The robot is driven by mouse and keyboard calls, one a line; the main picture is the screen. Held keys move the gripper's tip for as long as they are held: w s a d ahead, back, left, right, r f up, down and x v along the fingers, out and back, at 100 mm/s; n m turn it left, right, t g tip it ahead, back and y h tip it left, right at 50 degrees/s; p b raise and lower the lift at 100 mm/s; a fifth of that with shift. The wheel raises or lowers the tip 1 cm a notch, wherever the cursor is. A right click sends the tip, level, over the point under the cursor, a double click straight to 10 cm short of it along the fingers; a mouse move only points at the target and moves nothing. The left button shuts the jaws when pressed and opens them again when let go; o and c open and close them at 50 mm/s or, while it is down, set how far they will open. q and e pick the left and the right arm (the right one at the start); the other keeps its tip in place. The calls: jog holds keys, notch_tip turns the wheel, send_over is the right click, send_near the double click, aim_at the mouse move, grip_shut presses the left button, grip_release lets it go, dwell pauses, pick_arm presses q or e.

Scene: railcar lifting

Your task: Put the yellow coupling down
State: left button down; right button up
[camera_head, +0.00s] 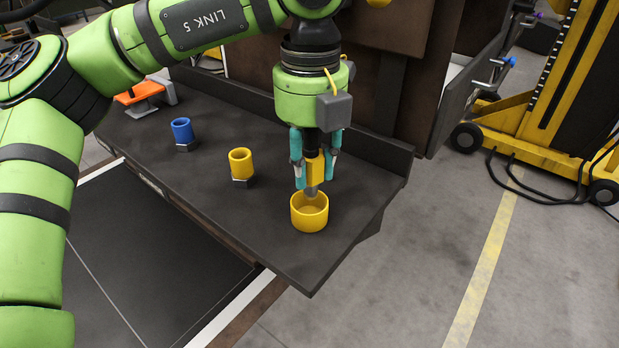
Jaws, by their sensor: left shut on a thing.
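My left gripper (312,176) points down over the right end of the dark bench. Its teal fingers are shut on the yellow coupling (315,165), of which a narrow yellow part shows between them. A grey rounded end shows below it, at the mouth of a round yellow cup (309,215). I cannot tell whether that end touches the cup. The open cup stands upright on the bench near its front right edge. My right gripper is not in view.
On the dark bench (215,205), a yellow hollow cylinder (241,164) and a blue one (182,130) stand on dark bases to the left. An orange-and-grey tool (140,93) lies farther back. A raised rim (375,150) runs behind. A yellow wheeled machine (545,130) stands right.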

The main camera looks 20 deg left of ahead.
aim_at(309, 186)
pick_arm(q)
notch_tip(309, 186, down, 4)
jog(key=shift+a+r+p, duration=0.1)
jog(key=shift+a+p, duration=0.05)
jog(key=shift+p, duration=0.35)
jog(key=shift+f, duration=0.25)
jog(key=shift+f+b, duration=0.15)
jog(key=shift+b, duration=0.15)
jog(key=c, duration=0.9)
grip_release()
notch_tip(309, 186, up, 12)
jog(key=shift+r, duration=0.25)
